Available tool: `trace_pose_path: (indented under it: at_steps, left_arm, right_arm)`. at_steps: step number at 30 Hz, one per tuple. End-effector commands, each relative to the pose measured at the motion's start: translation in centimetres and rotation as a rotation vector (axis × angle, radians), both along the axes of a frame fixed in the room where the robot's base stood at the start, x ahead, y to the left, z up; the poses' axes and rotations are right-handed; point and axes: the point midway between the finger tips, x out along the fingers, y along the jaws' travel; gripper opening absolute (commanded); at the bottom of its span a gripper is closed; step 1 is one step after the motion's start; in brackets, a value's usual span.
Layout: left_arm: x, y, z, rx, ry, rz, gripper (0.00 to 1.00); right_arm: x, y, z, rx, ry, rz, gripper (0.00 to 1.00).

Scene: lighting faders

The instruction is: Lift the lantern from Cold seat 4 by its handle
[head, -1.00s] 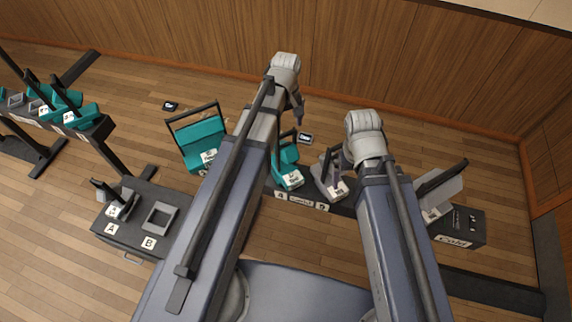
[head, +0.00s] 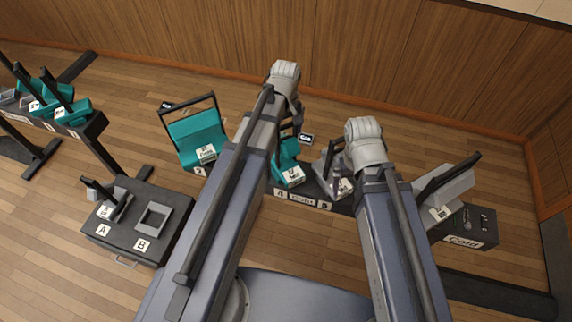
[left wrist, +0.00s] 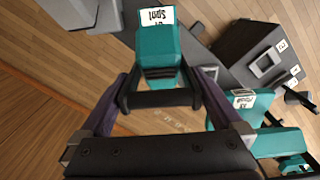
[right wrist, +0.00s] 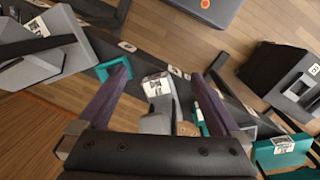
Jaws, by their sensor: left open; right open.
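A teal lantern (head: 287,158) with a white label sits on the dark rail (head: 310,199) by the tag 4 in the head view. My left gripper (head: 297,122) is over it, partly hidden by my wrist. In the left wrist view this teal lantern (left wrist: 158,45) lies ahead, and its black handle bar (left wrist: 160,99) spans the gap between the open fingers of my left gripper (left wrist: 162,78). Contact cannot be told. My right gripper (right wrist: 160,80) is open above a grey lantern (right wrist: 157,88) by tag 5, also in the head view (head: 338,184).
A larger teal lantern (head: 196,138) stands left of my left arm. A grey lantern (head: 443,196) stands at right near a box marked Cold (head: 471,227). A dark case (head: 122,235) with pockets A and B is at lower left. Several teal lanterns line the far-left rail (head: 90,128).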

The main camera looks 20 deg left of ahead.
Motion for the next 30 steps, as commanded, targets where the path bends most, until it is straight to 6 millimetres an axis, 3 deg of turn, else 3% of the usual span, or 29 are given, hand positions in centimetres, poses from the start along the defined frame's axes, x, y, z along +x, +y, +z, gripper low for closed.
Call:
trace_pose_path:
  at_steps: [8, 30]
  left_arm:
    - [0.00, 0.00, -0.17, 0.000, 0.000, 0.000, 0.98]
    - [0.00, 0.00, -0.18, 0.000, 0.000, 0.000, 0.14]
  right_arm:
    - [0.00, -0.01, -0.17, 0.000, 0.000, 0.000, 1.00]
    - [0.00, 0.00, -0.18, 0.000, 0.000, 0.000, 1.00]
